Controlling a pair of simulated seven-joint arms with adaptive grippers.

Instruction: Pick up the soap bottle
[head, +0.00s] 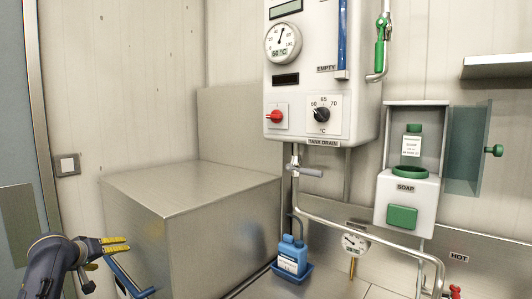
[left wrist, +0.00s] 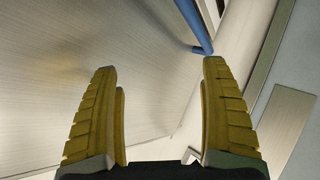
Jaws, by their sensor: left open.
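A white soap bottle (head: 412,144) with a green cap stands upright inside the open soap dispenser (head: 405,207) on the back wall, above a green ring. Its label reads SOAP. My left gripper (head: 120,244) is at the lower left in the head view, far from the bottle. Its yellow fingers are apart and empty, as the left wrist view (left wrist: 160,66) also shows. The bottle does not show in the left wrist view. My right gripper is not in view.
A large steel box (head: 215,240) stands between my left gripper and the dispenser. A blue bottle (head: 292,250) sits in a blue holder below the tank drain pipe. The dispenser's clear door (head: 467,150) is swung open to the right. A blue bar (left wrist: 190,20) is near my left fingers.

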